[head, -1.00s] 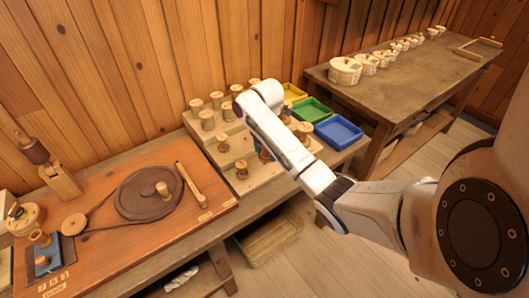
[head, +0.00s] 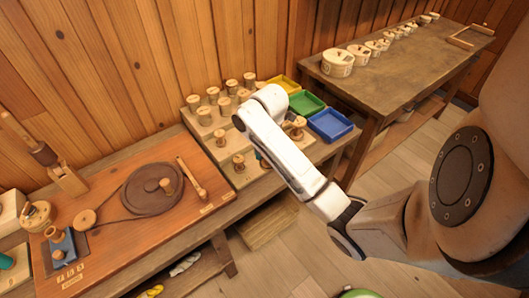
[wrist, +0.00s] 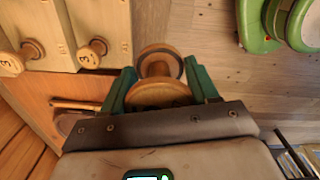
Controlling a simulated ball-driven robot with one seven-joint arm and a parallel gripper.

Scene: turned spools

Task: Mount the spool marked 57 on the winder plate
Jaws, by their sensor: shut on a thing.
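My gripper (wrist: 160,88) is shut on a turned wooden spool (wrist: 158,94), with one teal finger on each side of it in the wrist view. The spool's number is not readable. In the head view my arm hides most of the gripper and spool; only a bit of teal shows beside the stepped spool rack (head: 222,152). A small blue plate (head: 63,250) with an upright wooden piece on it lies on the left bench, beside lettered tiles; I cannot tell for sure that it is the winder plate.
A dark round disc (head: 140,200) with a knob and belt lies mid-bench. Several spools stand on the rack. Yellow, green (head: 306,103) and blue trays (head: 330,125) sit right of it. Lidded round boxes (head: 337,62) line the far table. Floor is open at lower right.

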